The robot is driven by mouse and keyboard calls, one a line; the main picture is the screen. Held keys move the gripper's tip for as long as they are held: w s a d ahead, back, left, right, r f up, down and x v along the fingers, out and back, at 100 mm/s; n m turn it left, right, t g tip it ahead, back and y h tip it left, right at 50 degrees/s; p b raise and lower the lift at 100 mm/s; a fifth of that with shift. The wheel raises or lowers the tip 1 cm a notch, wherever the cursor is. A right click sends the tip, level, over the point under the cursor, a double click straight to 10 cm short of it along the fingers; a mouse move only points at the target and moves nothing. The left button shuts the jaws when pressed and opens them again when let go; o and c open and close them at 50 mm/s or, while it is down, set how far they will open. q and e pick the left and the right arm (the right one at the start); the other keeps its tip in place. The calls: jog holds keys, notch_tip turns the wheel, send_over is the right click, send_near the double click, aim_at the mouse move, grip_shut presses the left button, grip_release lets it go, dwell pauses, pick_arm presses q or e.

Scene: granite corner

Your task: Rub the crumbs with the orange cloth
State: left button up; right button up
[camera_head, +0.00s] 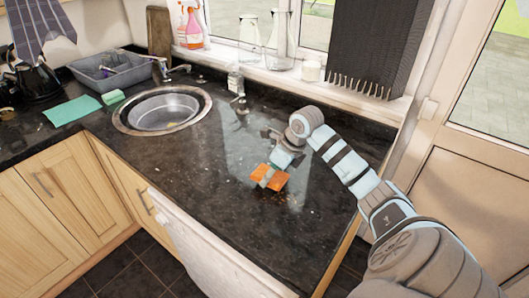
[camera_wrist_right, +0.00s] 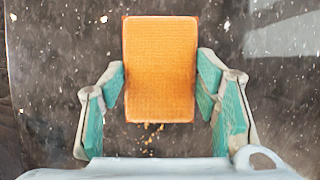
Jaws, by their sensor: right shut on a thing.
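The orange cloth (camera_head: 279,182) is a small, thick, block-like piece on the dark speckled granite worktop in the head view. It fills the upper middle of the wrist view (camera_wrist_right: 160,65). My right gripper (camera_head: 267,175) is over it, with green-padded fingertips against its left and right edges, shut on it. A few yellow-brown crumbs (camera_wrist_right: 150,130) lie on the worktop just below the cloth's near edge in the wrist view. Pale flecks around them are hard to tell from the stone's speckles. Any crumbs under the cloth are hidden. My left gripper is not in view.
A round steel sink (camera_head: 163,110) with a tap is left of the cloth. A green cloth (camera_head: 72,110), green sponge (camera_head: 113,97) and grey basin (camera_head: 112,68) lie beyond it. Glass bottles (camera_head: 279,40) stand on the windowsill.

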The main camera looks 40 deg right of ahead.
jog(key=v, duration=0.1)
jog(key=p+v, duration=0.1)
jog(key=v, duration=0.1)
jog(key=shift+w+a+r+p, duration=0.15)
jog(key=shift+w+p, duration=0.1)
jog(key=shift+p, duration=0.1)
jog(key=shift+w+r+p, duration=0.2)
jog(key=shift+r+p, duration=0.5)
jog(key=shift+r, duration=0.5)
jog(key=shift+s, duration=0.1)
